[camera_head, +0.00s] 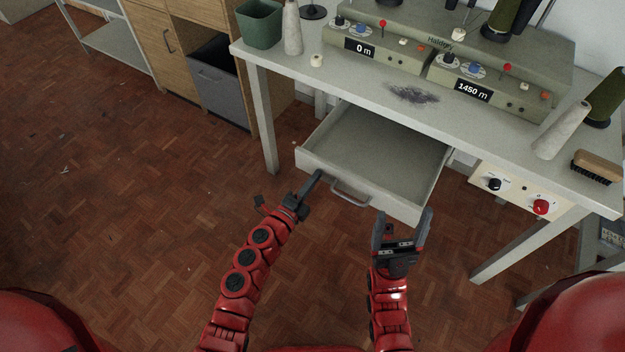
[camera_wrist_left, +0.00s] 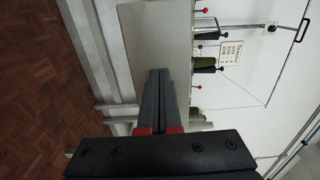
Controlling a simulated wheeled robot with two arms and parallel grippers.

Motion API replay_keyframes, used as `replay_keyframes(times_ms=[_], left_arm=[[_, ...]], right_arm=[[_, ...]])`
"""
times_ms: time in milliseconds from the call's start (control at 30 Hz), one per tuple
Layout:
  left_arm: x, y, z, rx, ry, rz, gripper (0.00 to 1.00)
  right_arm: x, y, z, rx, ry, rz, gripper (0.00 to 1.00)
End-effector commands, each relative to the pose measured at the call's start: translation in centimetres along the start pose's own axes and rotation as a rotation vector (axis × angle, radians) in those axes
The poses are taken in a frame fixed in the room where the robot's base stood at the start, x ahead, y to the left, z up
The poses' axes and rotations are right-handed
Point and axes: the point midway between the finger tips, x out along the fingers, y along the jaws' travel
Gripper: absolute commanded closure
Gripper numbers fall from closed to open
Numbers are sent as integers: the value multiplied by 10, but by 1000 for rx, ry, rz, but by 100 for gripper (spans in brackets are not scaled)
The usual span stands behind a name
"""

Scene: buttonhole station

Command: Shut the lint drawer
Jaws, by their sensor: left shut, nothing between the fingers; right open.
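The lint drawer (camera_head: 372,150) is a grey, empty tray pulled well out from under the bench top. Its front panel faces me and carries a metal bar handle (camera_head: 349,195). My left gripper (camera_head: 317,175) is shut with nothing in it, its tips close to the drawer's front panel, left of the handle; I cannot tell whether they touch it. In the left wrist view its closed fingers (camera_wrist_left: 157,100) show in front of a pale grey surface. My right gripper (camera_head: 404,222) is open and empty, just in front of the panel's right end.
The grey bench (camera_head: 330,75) carries machine units, thread cones, a green bin (camera_head: 259,23), a brush (camera_head: 597,166) and a dark lint patch (camera_head: 413,95). A control panel with knobs (camera_head: 515,190) hangs right of the drawer. A cabinet stands at left. The parquet floor in front is mostly clear.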

Motion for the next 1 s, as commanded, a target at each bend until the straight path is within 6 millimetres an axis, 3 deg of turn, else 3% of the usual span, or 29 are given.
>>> replay_keyframes(times_ms=[167, 367, 700, 1000], left_arm=[[5, 0, 0, 1, 1, -2, 100], [34, 1, -1, -1, 4, -4, 100], [137, 3, 0, 0, 1, -8, 100], [206, 4, 0, -1, 0, -5, 100]], right_arm=[[-2, 0, 0, 0, 0, 0, 21], [-9, 0, 2, 0, 0, 0, 21], [-50, -2, 8, 0, 0, 0, 21], [-94, -5, 16, 0, 0, 0, 21]])
